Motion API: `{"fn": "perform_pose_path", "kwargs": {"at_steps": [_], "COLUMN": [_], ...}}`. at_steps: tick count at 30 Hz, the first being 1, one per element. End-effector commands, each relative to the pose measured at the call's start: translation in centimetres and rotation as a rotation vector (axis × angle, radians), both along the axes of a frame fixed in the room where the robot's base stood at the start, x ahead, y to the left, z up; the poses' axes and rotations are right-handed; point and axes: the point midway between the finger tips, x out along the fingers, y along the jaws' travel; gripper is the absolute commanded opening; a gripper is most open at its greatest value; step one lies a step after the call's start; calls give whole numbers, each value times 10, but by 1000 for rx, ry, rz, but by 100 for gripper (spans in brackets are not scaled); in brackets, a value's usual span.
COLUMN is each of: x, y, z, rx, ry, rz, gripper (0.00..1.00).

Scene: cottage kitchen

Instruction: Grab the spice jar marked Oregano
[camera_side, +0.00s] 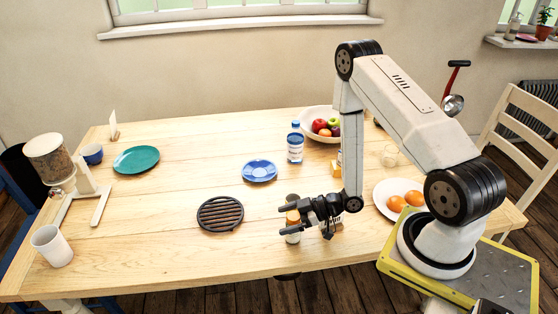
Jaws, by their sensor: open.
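My gripper (285,220) is open, low over the front part of the table, right of the black trivet. A small jar with orange-brown contents (293,217) stands upright at the fingers, one finger on each side of it in this view. Its pale lower part (293,238) shows below the near finger. I cannot tell whether the fingers touch it. No label can be read, so I cannot tell if it is the Oregano jar. Another small yellowish item (338,226) shows just right of the gripper, partly hidden by it.
A black round trivet (220,229) and a blue plate (259,162) lie left of my gripper. A blue-capped bottle (295,148) and a fruit bowl (308,129) stand behind. A white plate with oranges (385,188) is right. The table's left middle (150,205) is clear.

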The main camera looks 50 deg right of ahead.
Motion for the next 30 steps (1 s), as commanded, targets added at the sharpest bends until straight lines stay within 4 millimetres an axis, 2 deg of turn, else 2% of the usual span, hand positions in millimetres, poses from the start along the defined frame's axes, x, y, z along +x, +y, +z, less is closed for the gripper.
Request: {"fn": "perform_pose_path", "kwargs": {"at_steps": [9, 17, 18, 19, 30], "x": [0, 0, 0, 0, 0], "y": [0, 0, 0, 0, 0], "z": [0, 0, 0, 0, 2], "rx": [0, 0, 0, 0, 0], "ry": [0, 0, 0, 0, 0], "rz": [1, 1, 1, 1, 1], "gripper": [98, 15, 2, 0, 0]}}
